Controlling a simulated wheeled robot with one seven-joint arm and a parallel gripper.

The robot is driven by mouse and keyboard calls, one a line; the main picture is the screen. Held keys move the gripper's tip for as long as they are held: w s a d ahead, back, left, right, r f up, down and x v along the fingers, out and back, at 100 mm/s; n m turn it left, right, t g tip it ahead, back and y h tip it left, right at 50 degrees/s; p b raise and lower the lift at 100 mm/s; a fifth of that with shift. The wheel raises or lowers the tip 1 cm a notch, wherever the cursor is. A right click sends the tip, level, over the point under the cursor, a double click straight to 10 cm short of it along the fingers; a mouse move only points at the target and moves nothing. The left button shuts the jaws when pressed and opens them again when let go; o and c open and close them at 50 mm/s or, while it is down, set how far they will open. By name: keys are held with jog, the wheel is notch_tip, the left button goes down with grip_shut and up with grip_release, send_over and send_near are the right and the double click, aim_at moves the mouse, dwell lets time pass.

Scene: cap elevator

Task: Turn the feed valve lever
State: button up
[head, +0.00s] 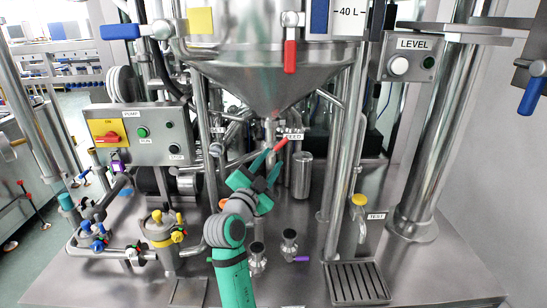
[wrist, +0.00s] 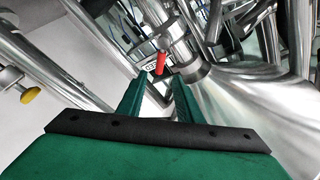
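The feed valve lever (head: 281,144) is a small red handle beside the FEED label (head: 294,136), below the steel hopper cone in the head view. In the wrist view the red lever (wrist: 161,62) shows just beyond the fingertips, roughly in line with the gap between them. My green gripper (head: 267,164) is just below and left of the lever in the head view. In the wrist view my gripper (wrist: 160,78) is open, with nothing between the fingers. Whether a fingertip touches the lever cannot be told.
The hopper (head: 275,80) hangs above, with a larger red lever (head: 290,56) on its front. A steel cylinder (head: 302,175) stands right of my gripper. The pump box (head: 155,150) is at left, and a yellow-handled TEST valve (head: 359,200) at right. Pipes crowd the area.

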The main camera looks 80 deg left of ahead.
aim_at(279, 146)
jog(key=shift+s+d, duration=0.1)
jog(key=c, duration=0.4)
jog(key=shift+w+f, duration=0.2)
jog(key=shift+w, duration=0.05)
grip_shut()
jog(key=w+d+f+m+g+y, duration=0.25)
jog(key=w+d+m+g, duration=0.45)
jog(key=m, duration=0.6)
jog(key=a+r+g, duration=0.1)
jog(key=a+r, duration=0.1)
jog(key=a, duration=1)
jog(key=shift+s+r, duration=0.2)
jog(key=shift+r, duration=0.1)
